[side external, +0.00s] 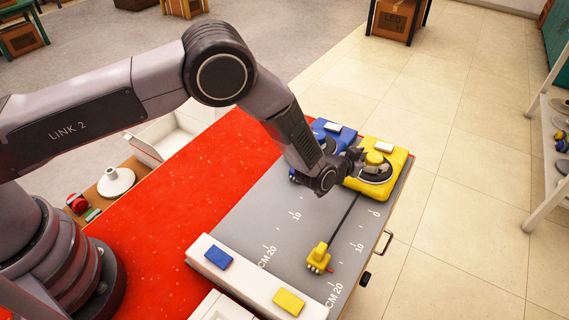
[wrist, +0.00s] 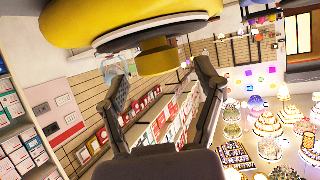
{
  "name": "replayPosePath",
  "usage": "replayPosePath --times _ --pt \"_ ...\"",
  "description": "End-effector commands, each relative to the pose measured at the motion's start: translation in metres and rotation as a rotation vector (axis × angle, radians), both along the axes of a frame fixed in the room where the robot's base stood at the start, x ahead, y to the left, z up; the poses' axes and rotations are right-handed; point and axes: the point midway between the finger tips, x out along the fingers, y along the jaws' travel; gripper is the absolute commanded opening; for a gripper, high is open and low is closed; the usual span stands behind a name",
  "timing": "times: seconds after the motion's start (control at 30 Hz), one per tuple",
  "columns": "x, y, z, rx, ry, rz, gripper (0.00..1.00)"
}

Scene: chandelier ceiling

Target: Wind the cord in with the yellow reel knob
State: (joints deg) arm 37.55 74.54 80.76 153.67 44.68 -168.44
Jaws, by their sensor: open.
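The yellow reel (side external: 362,187) sits at the far right end of the grey mat, with a round dark disc and a yellow knob (side external: 374,158) on top. A dark cord (side external: 344,221) runs from it to a yellow plug-like end piece (side external: 319,257) on the mat, near the 20 mark. My gripper (side external: 357,158) is at the reel, beside the knob. In the wrist view, the knob (wrist: 157,60) shows ahead of and between my two open fingers (wrist: 160,77), below the yellow reel body (wrist: 120,15). Contact cannot be told.
A blue reel (side external: 322,127) stands close beside the yellow one, partly hidden by my arm. A white bar (side external: 248,283) with a blue block (side external: 218,257) and a yellow block (side external: 289,302) lies at the mat's near end. Red cloth (side external: 190,185) is clear at left.

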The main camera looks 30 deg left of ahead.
Motion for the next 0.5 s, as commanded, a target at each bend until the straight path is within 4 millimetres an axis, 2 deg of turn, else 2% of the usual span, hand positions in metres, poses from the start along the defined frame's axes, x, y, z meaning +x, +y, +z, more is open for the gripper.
replayPosePath --times 0.3,0.5 --pt "-0.042 0.013 0.019 0.002 -0.001 -0.001 0.68" --pt "-0.053 0.017 0.024 0.004 -0.001 0.002 0.68"
